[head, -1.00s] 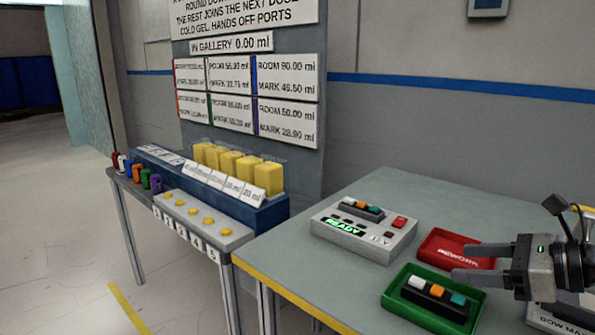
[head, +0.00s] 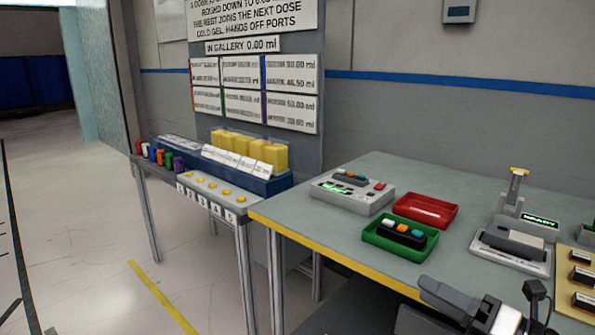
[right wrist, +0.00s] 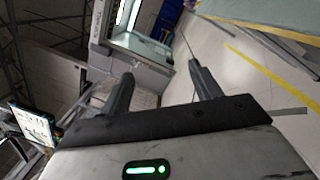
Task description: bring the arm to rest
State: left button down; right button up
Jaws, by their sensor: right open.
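My right gripper (head: 428,300) is low at the front edge of the grey table (head: 330,240) in the head view, with its wrist at the bottom right. It holds nothing. In the right wrist view its two fingers (right wrist: 161,76) stand apart with only floor and distant room between them. My left gripper does not show.
A red tray (head: 425,210), a test box (head: 352,196) and a press-like station (head: 512,250) stand on the table. Dark modules (head: 583,277) sit on a tan board at the right edge. A side bench (head: 215,205) with yellow blocks (head: 250,150) stands left. Floor in front is clear.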

jog(key=s+a+f+m+h, duration=0.2)
jog(key=s+f+m, duration=0.3)
jog(key=f+m, duration=0.3)
jog(key=s+a+f+m+g+h, duration=0.1)
jog(key=s+a+f+m+h, duration=0.2)
jog(key=m, duration=1)
jog(key=s+a+f+m+g+h, duration=0.1)
jog(key=s+a+f+m+h, duration=0.1)
jog(key=s+f+m+h, duration=0.3)
jog(key=s+f+m, duration=0.3)
jog(key=f+m, duration=0.3)
jog(key=f, duration=0.2)
jog(key=shift+a+m, duration=0.2)
jog(key=shift+m, duration=0.1)
